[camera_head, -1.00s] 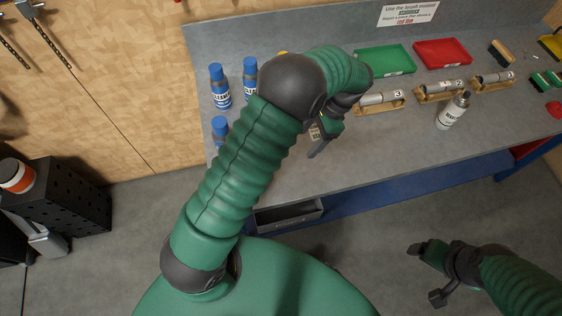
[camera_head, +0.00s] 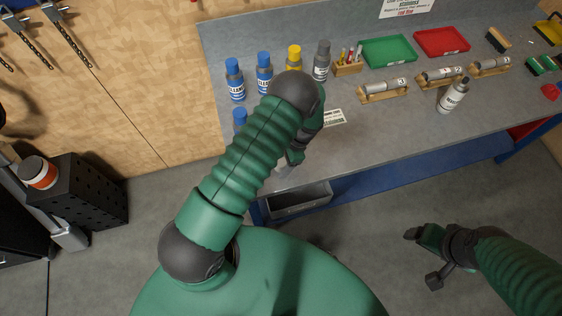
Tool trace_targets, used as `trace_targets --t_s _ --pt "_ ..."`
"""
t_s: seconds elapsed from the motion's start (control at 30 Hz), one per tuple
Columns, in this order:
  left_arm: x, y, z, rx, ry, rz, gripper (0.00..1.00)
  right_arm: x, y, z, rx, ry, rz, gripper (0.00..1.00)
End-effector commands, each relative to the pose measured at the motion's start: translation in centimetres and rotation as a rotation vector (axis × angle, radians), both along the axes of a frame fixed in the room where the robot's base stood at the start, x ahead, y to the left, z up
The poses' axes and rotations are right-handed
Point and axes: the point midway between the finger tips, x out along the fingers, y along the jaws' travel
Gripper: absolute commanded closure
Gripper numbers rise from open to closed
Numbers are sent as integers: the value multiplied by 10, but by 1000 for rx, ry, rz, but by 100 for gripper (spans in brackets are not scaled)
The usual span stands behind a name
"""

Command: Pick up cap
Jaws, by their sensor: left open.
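No loose cap can be made out. Several bottles with caps stand upright on the workbench (camera_head: 385,140): blue ones at the back left (camera_head: 235,80) and (camera_head: 264,73), a yellow one (camera_head: 294,58) and a grey one (camera_head: 321,61). Another blue-capped bottle (camera_head: 240,118) is partly hidden by my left arm. A white bottle with a grey top (camera_head: 452,96) stands further right. My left gripper (camera_head: 289,168) is open by the bench's front left edge, partly hidden by its own arm; something pale beside it is unclear. My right gripper (camera_head: 422,258) is open and empty over the floor.
Cylinders on wooden stands (camera_head: 383,90) line the bench's middle. A green tray (camera_head: 388,51), a red tray (camera_head: 441,42) and a tool holder (camera_head: 347,69) stand behind. A label card (camera_head: 334,117) lies near my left arm. A grey bin (camera_head: 300,198) sits below the bench.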

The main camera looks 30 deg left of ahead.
Motion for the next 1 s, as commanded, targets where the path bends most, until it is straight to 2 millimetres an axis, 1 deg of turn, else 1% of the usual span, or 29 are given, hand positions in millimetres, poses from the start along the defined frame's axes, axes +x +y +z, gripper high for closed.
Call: trace_targets --t_s 0.1,0.5,0.6,0.87,1.0 --pt "1 0 -1 0 0 0 31 0 0 -1 0 0 0 20" --pt "1 -1 0 0 0 0 84 0 0 -1 0 0 0 20" --pt "1 -1 0 0 0 0 95 0 0 -1 0 0 0 20" --pt "2 -1 1 -1 -1 0 95 0 0 -2 0 0 0 20" --pt "3 -1 7 0 -2 1 95 0 0 -8 0 0 0 20"
